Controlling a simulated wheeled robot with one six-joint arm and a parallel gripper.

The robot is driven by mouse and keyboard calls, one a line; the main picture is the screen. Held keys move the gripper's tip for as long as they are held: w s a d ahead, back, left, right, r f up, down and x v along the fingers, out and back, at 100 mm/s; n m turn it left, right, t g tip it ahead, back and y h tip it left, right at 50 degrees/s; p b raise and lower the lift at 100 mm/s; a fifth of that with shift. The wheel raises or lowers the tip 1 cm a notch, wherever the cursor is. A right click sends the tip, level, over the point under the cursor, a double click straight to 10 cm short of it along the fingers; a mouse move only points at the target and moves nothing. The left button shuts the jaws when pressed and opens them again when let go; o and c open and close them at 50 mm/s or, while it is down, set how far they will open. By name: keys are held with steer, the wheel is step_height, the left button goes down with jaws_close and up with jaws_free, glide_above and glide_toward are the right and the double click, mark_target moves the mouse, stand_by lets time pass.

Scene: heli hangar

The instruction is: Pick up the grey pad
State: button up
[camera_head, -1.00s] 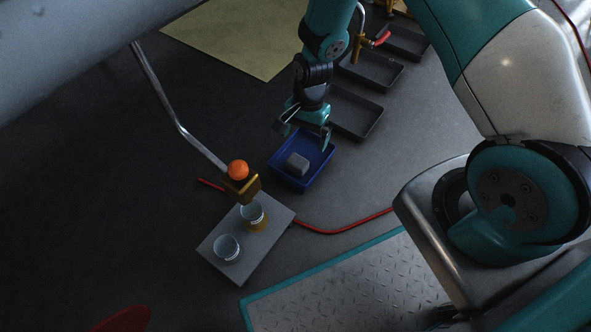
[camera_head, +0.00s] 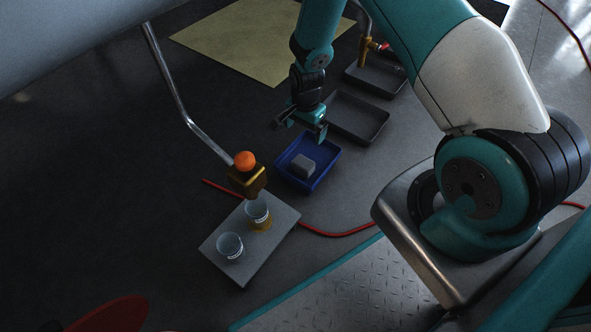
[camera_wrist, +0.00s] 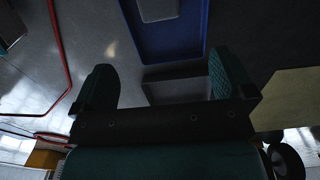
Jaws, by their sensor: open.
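The grey pad (camera_head: 303,165) is a small grey block lying in a blue tray (camera_head: 325,171) on the floor. My gripper (camera_head: 299,128) is open and empty above the back part of the tray, apart from the pad. In the wrist view the two fingers of my gripper (camera_wrist: 165,82) are spread wide.
A grey slab (camera_head: 262,249) with two clear cups (camera_head: 258,214) stands at the front left. A red hose (camera_head: 330,235) runs in front. Dark trays (camera_head: 357,118) lie behind.

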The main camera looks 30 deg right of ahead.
mark_target(303, 162)
step_height(303, 162, down, 12)
steer(key=b, duration=0.6)
steer(key=shift+b, duration=0.35)
step_height(303, 162, down, 5)
steer(key=b, duration=0.4)
steer(key=shift+s+f+b, duration=0.1)
steer(key=shift+b, duration=0.3)
steer(key=c, duration=1)
step_height(303, 162, up, 10)
steer(key=p, duration=0.7)
steer(key=shift+r, duration=0.2)
steer(key=shift+f, duration=0.1)
